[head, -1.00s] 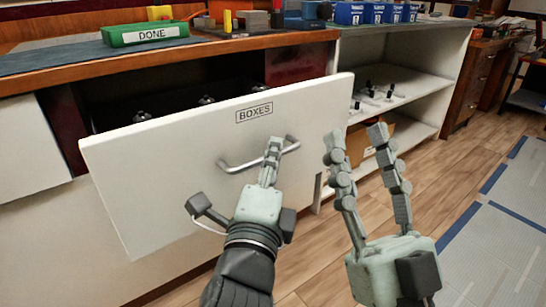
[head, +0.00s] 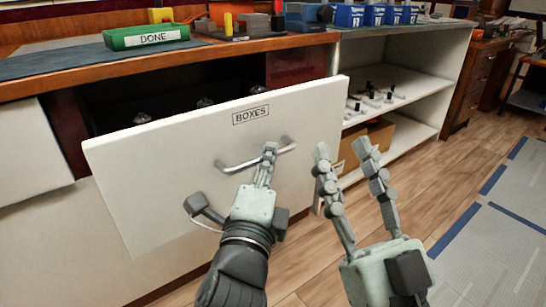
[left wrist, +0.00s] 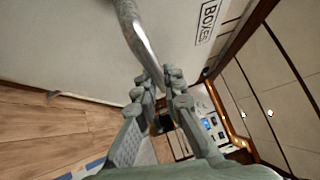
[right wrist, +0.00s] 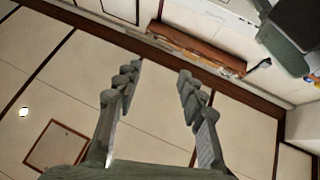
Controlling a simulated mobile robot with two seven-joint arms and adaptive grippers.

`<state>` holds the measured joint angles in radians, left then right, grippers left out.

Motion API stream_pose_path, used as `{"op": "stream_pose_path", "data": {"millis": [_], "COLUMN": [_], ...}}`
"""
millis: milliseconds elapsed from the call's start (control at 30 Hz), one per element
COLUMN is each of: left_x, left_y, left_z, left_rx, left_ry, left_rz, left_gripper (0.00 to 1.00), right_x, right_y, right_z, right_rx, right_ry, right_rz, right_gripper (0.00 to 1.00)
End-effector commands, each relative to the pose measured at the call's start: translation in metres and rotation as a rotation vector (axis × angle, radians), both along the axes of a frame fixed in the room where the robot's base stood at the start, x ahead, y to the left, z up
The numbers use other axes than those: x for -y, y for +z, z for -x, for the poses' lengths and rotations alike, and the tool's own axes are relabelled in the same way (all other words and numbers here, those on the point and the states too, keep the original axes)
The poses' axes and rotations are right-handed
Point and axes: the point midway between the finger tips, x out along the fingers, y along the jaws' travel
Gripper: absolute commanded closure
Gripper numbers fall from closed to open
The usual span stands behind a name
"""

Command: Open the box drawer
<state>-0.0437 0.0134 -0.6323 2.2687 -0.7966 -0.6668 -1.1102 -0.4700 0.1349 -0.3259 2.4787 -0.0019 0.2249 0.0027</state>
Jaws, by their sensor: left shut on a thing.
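The white drawer front labelled BOXES (head: 170,165) stands pulled out from the workbench, with a dark inside showing behind its top edge. Its metal handle (head: 232,165) is a horizontal bar below the label; it also shows in the left wrist view (left wrist: 133,32). My left gripper (head: 269,150) is at the right part of the handle, with its fingers shut on the bar. My right gripper (head: 343,150) is open and empty in the air, to the right of the drawer front. The right wrist view shows its fingers (right wrist: 160,75) spread with nothing between them.
An open white shelf unit (head: 430,50) with small parts and a cardboard box (head: 378,140) is right of the drawer. Wooden floor (head: 440,185) is clear at right.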

Motion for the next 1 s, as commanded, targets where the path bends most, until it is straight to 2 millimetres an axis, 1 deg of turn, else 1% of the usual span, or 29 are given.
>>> {"op": "stream_pose_path", "data": {"millis": [33,233,500,600,767,1000], "left_x": [-0.003,-0.013,-0.025,-0.028,-0.03,-0.03], "left_y": [0.006,0.006,0.006,0.005,0.005,0.005], "left_z": [-0.004,-0.018,-0.034,-0.038,-0.04,-0.04], "left_rx": [0.005,0.006,0.007,0.007,0.008,0.009], "left_ry": [0.001,0.001,0.0,0.001,0.001,0.001], "left_rz": [-0.002,-0.001,0.0,0.001,0.002,0.003], "left_gripper": [1.0,1.0,1.0,1.0,1.0,1.0], "right_x": [-0.002,-0.008,-0.004,-0.002,0.0,0.0], "right_y": [-0.001,-0.028,-0.07,-0.08,-0.088,-0.089], "right_z": [-0.003,-0.016,-0.029,-0.031,-0.032,-0.032], "right_rx": [-0.042,-0.213,-0.425,-0.474,-0.508,-0.508], "right_ry": [0.003,0.007,-0.011,-0.017,-0.021,-0.021], "right_rz": [0.014,0.079,0.17,0.191,0.205,0.205], "right_gripper": [0.6,0.6,0.6,0.6,0.6,0.6]}}
